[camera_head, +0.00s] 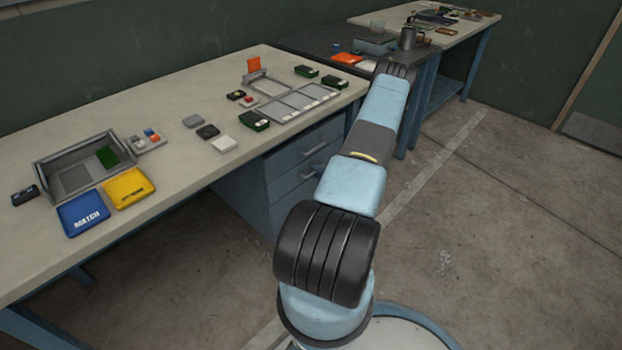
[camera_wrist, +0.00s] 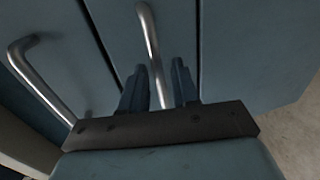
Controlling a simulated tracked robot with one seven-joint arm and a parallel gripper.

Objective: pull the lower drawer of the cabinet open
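The blue cabinet (camera_head: 262,205) stands under the right end of the long workbench, its drawer fronts partly hidden by my arm. Two drawers with bar handles show in the wrist view. One handle (camera_wrist: 30,62) is at the left; the other, the lower drawer's by its place nearer the floor side (camera_wrist: 147,28), is in the middle. My gripper (camera_wrist: 160,75) has its two dark fingers either side of this middle handle, with small gaps showing, so it looks open around the bar. The lower drawer (camera_head: 286,186) looks closed. My gripper is hidden in the head view.
The workbench (camera_head: 165,97) overhangs the cabinet and carries a grey bin (camera_head: 42,172), blue and yellow boxes and small parts. A darker bench (camera_head: 318,42) stands beyond. Concrete floor (camera_head: 500,210) to the right is clear.

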